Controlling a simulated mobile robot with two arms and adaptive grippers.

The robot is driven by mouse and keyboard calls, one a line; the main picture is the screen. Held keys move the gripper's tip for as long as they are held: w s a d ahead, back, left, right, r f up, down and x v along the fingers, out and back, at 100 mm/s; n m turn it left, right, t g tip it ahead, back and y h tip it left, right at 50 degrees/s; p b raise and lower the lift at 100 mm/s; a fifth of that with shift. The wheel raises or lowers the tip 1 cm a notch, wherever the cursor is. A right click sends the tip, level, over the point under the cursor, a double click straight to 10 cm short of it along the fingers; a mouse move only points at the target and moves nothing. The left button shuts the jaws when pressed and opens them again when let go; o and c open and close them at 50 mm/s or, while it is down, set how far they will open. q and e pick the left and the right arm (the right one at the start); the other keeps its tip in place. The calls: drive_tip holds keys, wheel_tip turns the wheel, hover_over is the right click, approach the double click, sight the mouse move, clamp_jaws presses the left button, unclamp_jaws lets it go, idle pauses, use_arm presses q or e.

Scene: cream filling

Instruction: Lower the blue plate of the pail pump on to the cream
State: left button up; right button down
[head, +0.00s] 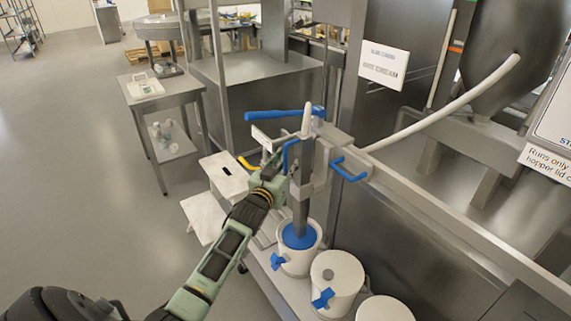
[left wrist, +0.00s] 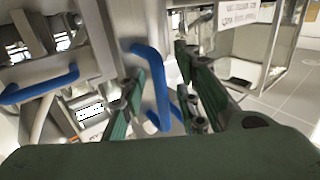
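The pail pump (head: 301,190) is a grey upright column with blue handles on both sides and a blue lever on top. Its blue plate (head: 297,240) sits in the mouth of a white pail (head: 298,262). The cream is hidden, so I cannot tell whether the plate touches it. My left gripper (head: 278,172) is at the pump's left side, beside the near blue handle (head: 291,152). In the left wrist view its fingers (left wrist: 165,98) are apart, with the blue handle (left wrist: 153,75) between them, closer to the left finger. My right gripper is out of view.
Two more white pails, one in the middle (head: 337,277) and one cut off by the bottom edge (head: 384,310), stand to the right. A grey beam (head: 440,212) runs right from the pump.

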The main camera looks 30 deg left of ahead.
use_arm(q)
drive_tip(key=shift+r, duration=0.25)
drive_tip(key=shift+s+d+f, duration=0.1)
drive_tip(key=shift+s, duration=0.4)
drive_tip(key=s+d, duration=0.2)
drive_tip(key=s, duration=0.9)
drive_tip(key=shift+w+d, duration=0.1)
